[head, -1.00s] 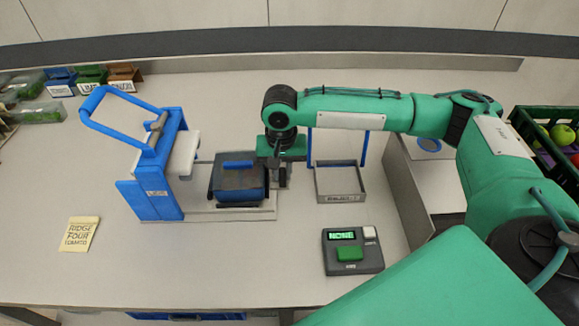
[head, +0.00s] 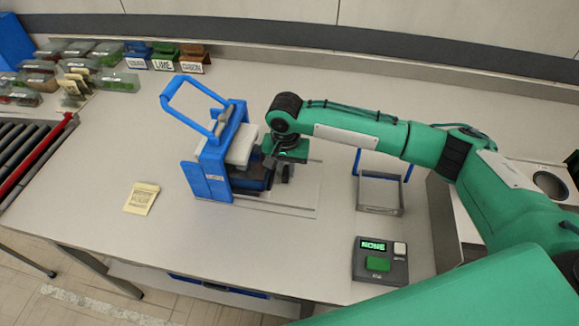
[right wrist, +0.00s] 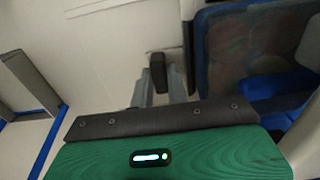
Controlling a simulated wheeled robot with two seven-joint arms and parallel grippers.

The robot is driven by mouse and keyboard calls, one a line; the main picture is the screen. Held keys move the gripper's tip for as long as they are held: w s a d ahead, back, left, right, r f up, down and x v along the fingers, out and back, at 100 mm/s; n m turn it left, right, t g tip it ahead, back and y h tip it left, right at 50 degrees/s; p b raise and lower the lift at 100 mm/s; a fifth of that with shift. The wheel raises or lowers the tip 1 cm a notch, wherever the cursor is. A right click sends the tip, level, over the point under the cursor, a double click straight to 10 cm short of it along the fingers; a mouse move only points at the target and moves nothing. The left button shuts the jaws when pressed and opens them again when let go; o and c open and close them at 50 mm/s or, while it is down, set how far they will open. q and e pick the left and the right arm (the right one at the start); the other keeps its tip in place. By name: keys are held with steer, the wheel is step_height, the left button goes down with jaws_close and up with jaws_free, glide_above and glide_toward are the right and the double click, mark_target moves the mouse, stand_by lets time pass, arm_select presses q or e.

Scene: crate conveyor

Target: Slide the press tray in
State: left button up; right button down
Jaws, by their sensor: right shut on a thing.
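The blue press (head: 213,172) stands left of centre in the head view, its handle (head: 193,92) raised. The dark press tray (head: 252,180) with blue parts sits on the base plate at the press, its left part under the pale press block (head: 241,146). My right gripper (head: 281,171) is at the tray's right side. In the right wrist view, its fingers (right wrist: 159,90) are shut on a black knob (right wrist: 157,70) beside the tray (right wrist: 199,60). The tray's far side is hidden by the press. My left gripper is not in view.
A small open grey bin (head: 380,209) with a blue frame and a button box (head: 380,262) reading NONE stand at the right. A yellow card (head: 142,198) lies left of the press. Several packs and labelled bins (head: 137,60) stand at the back left. A roller conveyor (head: 30,150) is at far left.

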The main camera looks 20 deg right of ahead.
steer(key=c, duration=1.4)
jaws_free()
steer(key=shift+o, duration=0.2)
steer(key=shift+r, duration=0.15)
step_height(320, 180, up, 14)
steer(key=b, duration=0.2)
steer(key=shift+f, duration=0.2)
